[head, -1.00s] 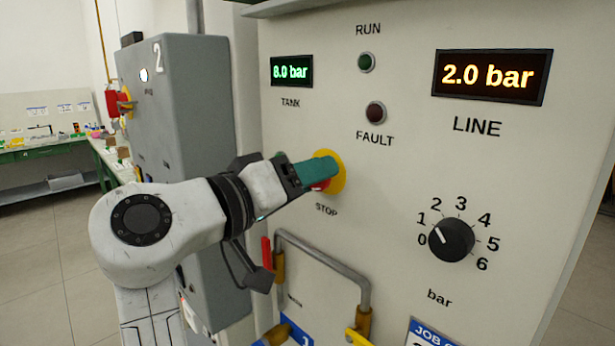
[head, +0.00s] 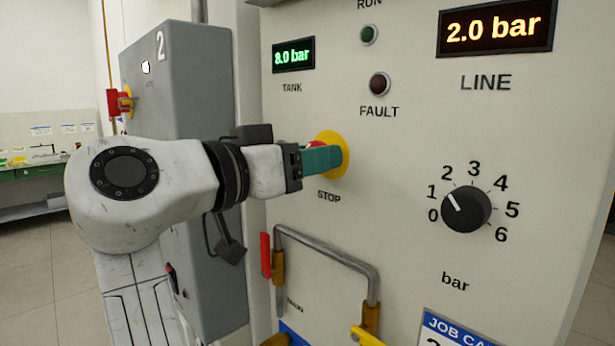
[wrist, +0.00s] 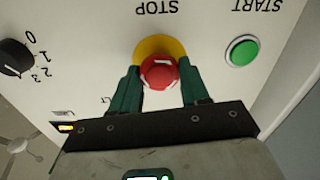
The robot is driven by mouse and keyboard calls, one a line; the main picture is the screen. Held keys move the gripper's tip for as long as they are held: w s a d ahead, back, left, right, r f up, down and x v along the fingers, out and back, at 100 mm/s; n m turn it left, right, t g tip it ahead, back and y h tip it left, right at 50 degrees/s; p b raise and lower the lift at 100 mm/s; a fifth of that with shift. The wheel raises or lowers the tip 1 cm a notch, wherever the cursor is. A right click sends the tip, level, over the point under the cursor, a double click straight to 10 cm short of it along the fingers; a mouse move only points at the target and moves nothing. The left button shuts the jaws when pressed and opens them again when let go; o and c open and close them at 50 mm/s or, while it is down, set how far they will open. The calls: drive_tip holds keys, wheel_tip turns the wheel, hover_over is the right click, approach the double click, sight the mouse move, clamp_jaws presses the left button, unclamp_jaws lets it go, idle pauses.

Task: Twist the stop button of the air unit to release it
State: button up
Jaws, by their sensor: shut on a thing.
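The red stop button (wrist: 159,72) sits on a yellow round plate (wrist: 155,46) on the front panel of the air unit (head: 400,140). My gripper (wrist: 158,78) has its two green fingers on either side of the button and is shut on it. In the head view my gripper (head: 322,160) reaches in from the left, and its green finger hides most of the button, with a little red showing above it. The yellow plate also shows there (head: 341,146).
A black pressure knob (head: 466,209) is to the right, below the lit 2.0 bar LINE display (head: 496,27). A bent grey pipe (head: 325,254) stands out below the button. A green START button (wrist: 242,51) is beside the stop button in the wrist view. A grey cabinet (head: 190,90) stands left.

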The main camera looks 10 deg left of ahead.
drive_tip(key=shift+w+d+m+b, duration=0.15)
drive_tip(key=shift+m+b, duration=0.35)
drive_tip(key=shift+m, duration=0.3)
drive_tip(key=o, duration=0.8)
drive_tip(key=shift+w, duration=0.15)
drive_tip(key=shift+o, duration=1.3)
drive_tip(key=b+v, duration=0.1)
drive_tip(key=v, duration=1)
drive_tip(key=shift+r, duration=0.1)
